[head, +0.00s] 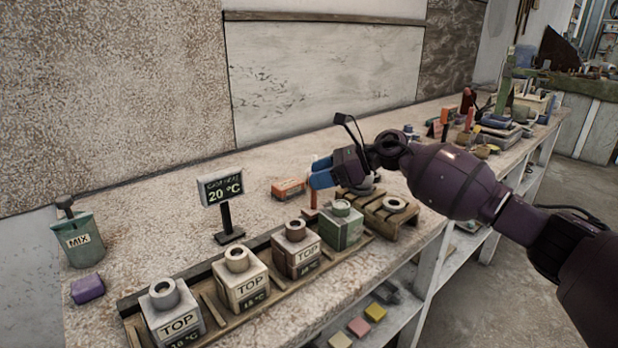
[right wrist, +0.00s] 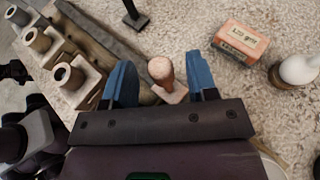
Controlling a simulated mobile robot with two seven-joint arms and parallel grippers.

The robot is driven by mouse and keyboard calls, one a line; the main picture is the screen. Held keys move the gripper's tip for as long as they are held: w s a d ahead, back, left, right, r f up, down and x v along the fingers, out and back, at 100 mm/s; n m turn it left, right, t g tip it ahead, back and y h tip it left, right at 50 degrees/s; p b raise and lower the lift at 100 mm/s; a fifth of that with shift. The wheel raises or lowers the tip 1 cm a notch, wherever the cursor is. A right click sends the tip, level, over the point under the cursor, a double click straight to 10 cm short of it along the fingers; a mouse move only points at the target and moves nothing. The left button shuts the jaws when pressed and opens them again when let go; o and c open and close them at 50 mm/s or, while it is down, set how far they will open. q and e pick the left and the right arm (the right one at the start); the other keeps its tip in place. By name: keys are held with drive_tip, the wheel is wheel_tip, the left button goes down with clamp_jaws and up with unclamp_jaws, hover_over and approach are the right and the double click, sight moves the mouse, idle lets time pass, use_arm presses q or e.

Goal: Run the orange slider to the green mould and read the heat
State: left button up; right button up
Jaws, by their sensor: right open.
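The orange slider (head: 313,196) is a small upright peg behind the row of moulds, near the gap between the brown mould (head: 299,256) and the green mould (head: 342,230). In the right wrist view the slider (right wrist: 161,72) stands on a pale base between my blue fingers. My right gripper (head: 321,172) is open around it; contact cannot be told. The display (head: 221,188) on a black stand reads 20 °C. Two pale moulds (head: 241,280) (head: 172,315) stand further left in the row. My left gripper is out of view.
An orange box (head: 288,188) lies behind the slider. A wooden stand (head: 391,222) is right of the green mould. A green MIX jug (head: 77,237) and purple block (head: 88,289) are at the left. The bench between box and display is clear.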

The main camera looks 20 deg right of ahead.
drive_tip(key=v, duration=0.7)
drive_tip(key=shift+d+p, duration=0.15)
drive_tip(key=shift+p, duration=0.15)
drive_tip(key=shift+s+r, duration=0.1)
